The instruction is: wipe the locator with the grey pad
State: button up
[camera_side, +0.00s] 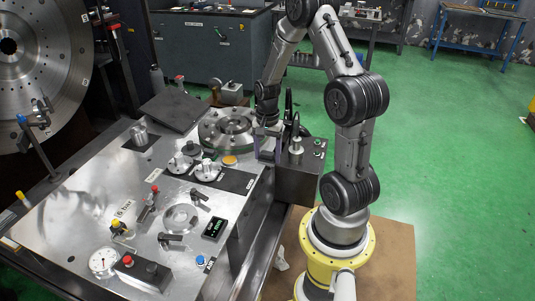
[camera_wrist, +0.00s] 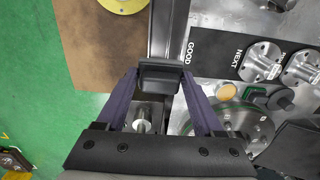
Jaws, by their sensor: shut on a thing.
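The grey pad (camera_wrist: 160,69) is a dark grey block held between the tips of my gripper (camera_wrist: 160,80). The purple fingers are shut on its two sides. In the side view my gripper (camera_side: 268,146) hangs at the right edge of the metal table, beside a grey box (camera_side: 300,176) with an upright metal pin. A round metal fixture (camera_side: 226,121), which seems to be the locator, lies to the left of my gripper. It also shows at the lower right of the wrist view (camera_wrist: 245,122), apart from the pad. The pad's underside is hidden.
Two flanged metal parts (camera_side: 180,163) (camera_side: 207,169) stand on a dark strip marked GOOD and NEXT (camera_wrist: 218,52). An orange button (camera_side: 230,160) is near the fixture. A dark tilted panel (camera_side: 173,111) stands behind. Knobs and a gauge (camera_side: 103,262) occupy the table's front.

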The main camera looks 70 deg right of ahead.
jog(key=shift+w+d+r, duration=0.1)
jog(key=shift+r, duration=0.1)
jog(key=w+d+n, duration=0.1)
jog(key=w+n, duration=0.1)
jog(key=w, duration=0.5)
jog(key=n, duration=0.7)
send_near(175, 205)
jog(key=shift+f, duration=2.3)
jog(key=shift+f, duration=1)
